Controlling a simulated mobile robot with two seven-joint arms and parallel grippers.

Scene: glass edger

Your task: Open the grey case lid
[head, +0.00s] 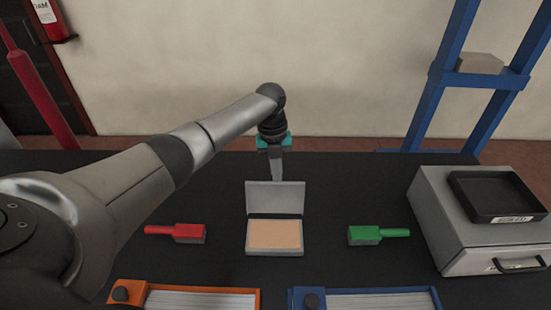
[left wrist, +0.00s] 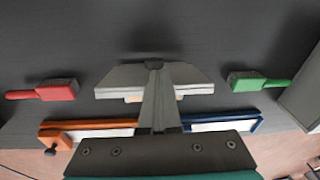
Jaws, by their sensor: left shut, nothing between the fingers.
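The grey case (head: 248,248) sits on the black table with its lid (head: 275,198) raised, standing roughly upright at the far side. A flat peach-coloured surface (head: 274,234) shows inside the case. My left gripper (head: 276,178) points down just behind the lid, with its tips partly hidden by it. Its fingers (left wrist: 154,68) are shut and empty; in the left wrist view they overlap the middle of the lid (left wrist: 118,78). I cannot tell whether they touch it. My right gripper is not in view.
A red-handled brush (head: 188,233) lies left of the case and a green-handled brush (head: 365,235) right of it. An orange tray (head: 253,299) and a blue tray (head: 297,299) are in front. A grey box (head: 437,222) bearing a black tray (head: 495,196) stands right.

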